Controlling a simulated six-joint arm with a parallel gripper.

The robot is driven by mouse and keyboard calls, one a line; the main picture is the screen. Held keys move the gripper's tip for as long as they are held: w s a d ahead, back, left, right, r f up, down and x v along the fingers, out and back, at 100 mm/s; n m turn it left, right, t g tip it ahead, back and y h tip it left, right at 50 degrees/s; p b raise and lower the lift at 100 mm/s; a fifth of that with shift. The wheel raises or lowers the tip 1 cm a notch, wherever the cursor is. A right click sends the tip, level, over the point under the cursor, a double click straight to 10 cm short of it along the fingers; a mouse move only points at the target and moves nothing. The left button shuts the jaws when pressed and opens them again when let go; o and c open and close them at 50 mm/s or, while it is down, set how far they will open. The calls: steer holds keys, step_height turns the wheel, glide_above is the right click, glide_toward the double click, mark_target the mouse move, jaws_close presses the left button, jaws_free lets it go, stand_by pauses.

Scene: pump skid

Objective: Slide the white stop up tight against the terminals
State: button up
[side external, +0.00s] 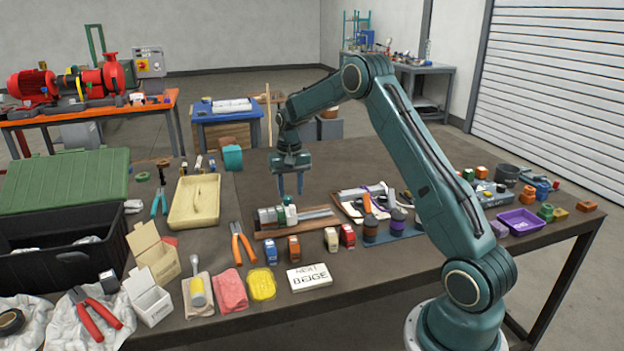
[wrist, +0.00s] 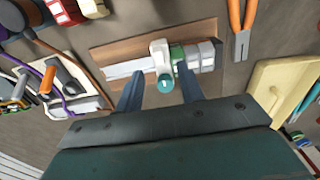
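The white stop (wrist: 158,50) sits on a metal rail (wrist: 125,69) fixed to a wooden board (wrist: 103,52). A teal round end (wrist: 165,86) shows at its near side in the wrist view. Beside it is a green terminal (wrist: 178,53), then several grey terminals (wrist: 203,55); I cannot tell whether stop and green terminal touch. In the side view the grey terminals (side external: 267,217) are at the rail's left end, and the bare rail (side external: 318,217) runs right. My gripper (side external: 290,191) is open and empty above the stop, its fingers (wrist: 160,93) apart on either side of it in the wrist view.
Orange-handled pliers (side external: 241,241) lie left of the board, near a cream tray (side external: 187,222). A tray of tools (side external: 350,205) is just right. Small blue, brown, white and red blocks and a lettered card (side external: 309,277) lie in front.

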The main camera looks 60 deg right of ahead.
step_height(320, 180, up, 8)
steer(key=shift+r, duration=0.25)
steer(key=shift+a, duration=0.1)
stand_by(0.4)
steer(key=s+a+r+n+t, duration=0.1)
steer(key=s+a+r+n, duration=0.1)
steer(key=s+a+r, duration=0.5)
steer(key=s+a+r+n+t, duration=0.2)
steer(key=s+a+r, duration=0.35)
steer(key=a, duration=0.35)
steer(key=s+a+f+n+t, duration=0.1)
steer(key=s+a+n, duration=0.1)
steer(key=s+a, duration=0.3)
steer(key=s+a+f+n+t, duration=0.1)
steer(key=s+a, duration=0.4)
steer(key=s, duration=0.8)
steer(key=shift+s+f+n+t, duration=0.25)
steer(key=shift+f+n, duration=0.2)
steer(key=shift+n, duration=0.55)
steer(key=shift+w, duration=0.1)
